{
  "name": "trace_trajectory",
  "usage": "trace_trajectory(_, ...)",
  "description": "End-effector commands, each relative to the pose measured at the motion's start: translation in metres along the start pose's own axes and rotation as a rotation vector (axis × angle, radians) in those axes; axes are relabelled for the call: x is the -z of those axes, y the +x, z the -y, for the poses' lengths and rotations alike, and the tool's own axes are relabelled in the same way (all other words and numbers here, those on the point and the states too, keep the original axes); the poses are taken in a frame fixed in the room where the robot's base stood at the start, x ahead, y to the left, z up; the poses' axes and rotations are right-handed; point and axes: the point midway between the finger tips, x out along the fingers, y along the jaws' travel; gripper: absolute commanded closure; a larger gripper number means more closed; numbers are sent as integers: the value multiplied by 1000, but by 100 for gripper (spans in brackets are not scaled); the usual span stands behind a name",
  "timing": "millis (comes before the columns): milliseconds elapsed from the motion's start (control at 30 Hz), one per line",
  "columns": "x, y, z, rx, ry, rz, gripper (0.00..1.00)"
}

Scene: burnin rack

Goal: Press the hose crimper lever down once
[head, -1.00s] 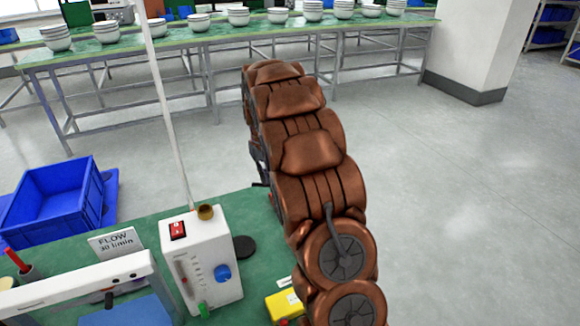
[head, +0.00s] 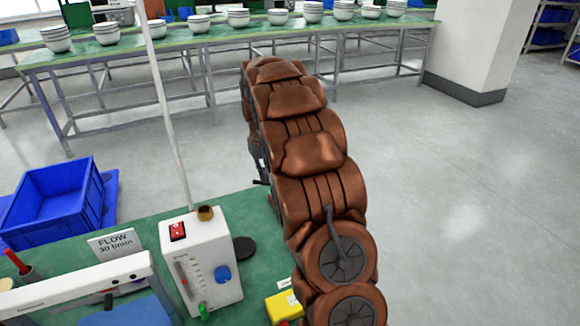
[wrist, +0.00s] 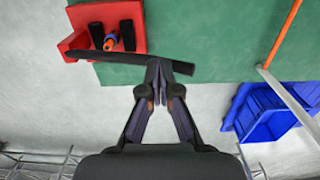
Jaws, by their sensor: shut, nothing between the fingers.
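In the wrist view the hose crimper is a red base (wrist: 133,12) with black blocks and an orange-tipped part, at the upper left on the green bench top. Its long dark lever (wrist: 105,57) runs across the picture from the red base to the right, past my fingertips. My gripper (wrist: 160,68) is shut and empty, with its fingertips overlapping the lever near its right end. I cannot tell whether they touch it. In the head view my arm hides most of the crimper and gripper.
A white flow meter box (head: 205,262) with a blue knob stands on the green bench, beside a yellow box (head: 284,307). A blue crate (head: 52,205) is at the left, also in the wrist view (wrist: 262,118). Open floor lies to the right.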

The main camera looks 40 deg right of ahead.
Motion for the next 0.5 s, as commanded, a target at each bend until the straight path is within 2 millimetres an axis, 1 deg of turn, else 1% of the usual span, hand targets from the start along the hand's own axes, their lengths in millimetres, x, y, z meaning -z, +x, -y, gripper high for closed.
trace_trajectory(500, 1, -35, 1, 1, -1, -3, 100)
